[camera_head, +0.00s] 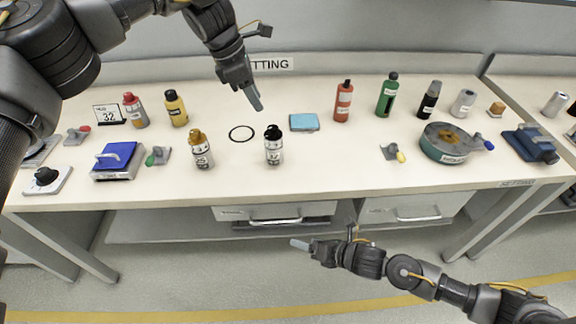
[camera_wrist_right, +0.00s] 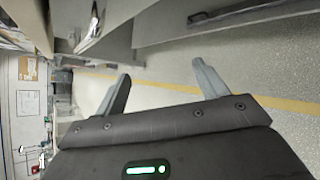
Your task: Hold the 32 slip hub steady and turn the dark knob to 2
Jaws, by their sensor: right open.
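A dark knob (camera_head: 46,176) sits on a pale plate (camera_head: 58,186) at the table's left front; its marks are too small to read. A small card (camera_head: 108,114) with "32" stands behind, at the back left. I cannot tell which part is the slip hub. My left gripper (camera_head: 254,98) hangs above the table, right of the card and away from the knob, apparently empty; its fingers overlap, so its opening is unclear. My right gripper (camera_head: 298,244) is below the table's front edge. The right wrist view shows its two fingers apart with nothing between (camera_wrist_right: 165,85).
A blue block (camera_head: 117,155) sits right of the knob. Several bottles, a black ring (camera_head: 241,133), a light blue pad (camera_head: 304,122) and a green round pot (camera_head: 448,143) are on the table. Drawers (camera_head: 275,213) are under the front edge.

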